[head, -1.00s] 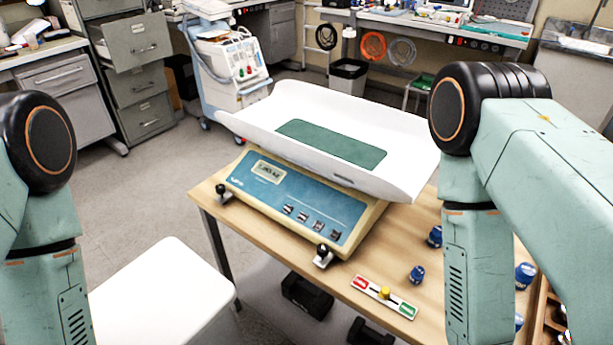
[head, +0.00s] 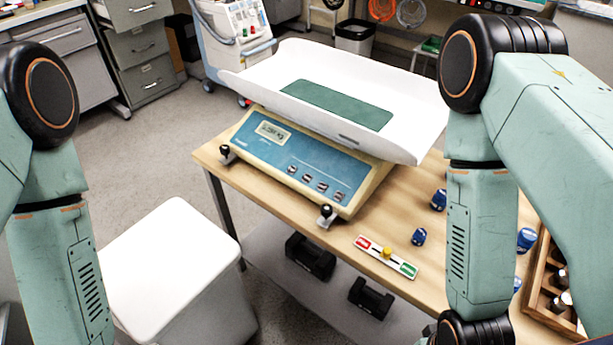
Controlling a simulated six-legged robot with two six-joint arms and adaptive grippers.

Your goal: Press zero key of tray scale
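The tray scale (head: 262,158) stands on a wooden table in the middle of the head view. Its blue front panel has a small display (head: 273,132) at the upper left and a row of several small keys (head: 308,181) along the lower right. The key labels are too small to read. A white curved tray (head: 250,78) with a green mat (head: 337,104) sits on top. My arms show at the left and right edges, apart from the scale. Both grippers are outside the picture.
The wooden table (head: 216,158) has a red, white and green strip (head: 403,263) with a yellow knob, and blue weights (head: 419,237). A wooden crate (head: 541,285) stands at right. A white box (head: 165,250) stands at front left. Black weights (head: 371,299) lie on the lower shelf.

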